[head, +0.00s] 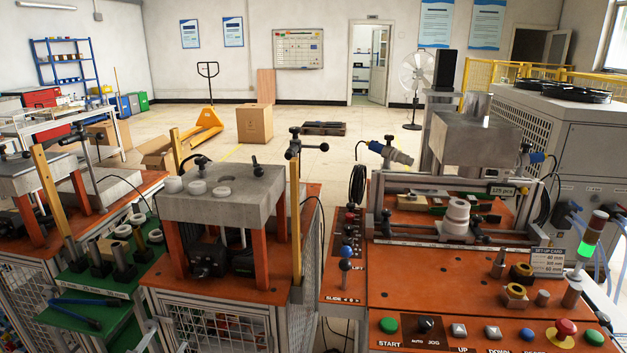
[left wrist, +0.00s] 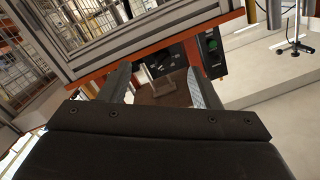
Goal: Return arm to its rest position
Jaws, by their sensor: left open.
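My left gripper (left wrist: 158,74) shows in the left wrist view with its two dark fingers apart and nothing between them. The gap between fingers and frame cannot be judged. In the head view I cannot clearly make out the left gripper; a small dark shape at the bottom left edge is unclear. My right gripper is not in view.
In the head view, the induction heater bench (head: 430,268) holds a white stepped part (head: 457,216) and a button panel. A press-like stand (head: 222,205) with white rings is left of it. Blue-handled tongs (head: 75,312) lie on a green bench. Open floor (head: 345,155) lies behind.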

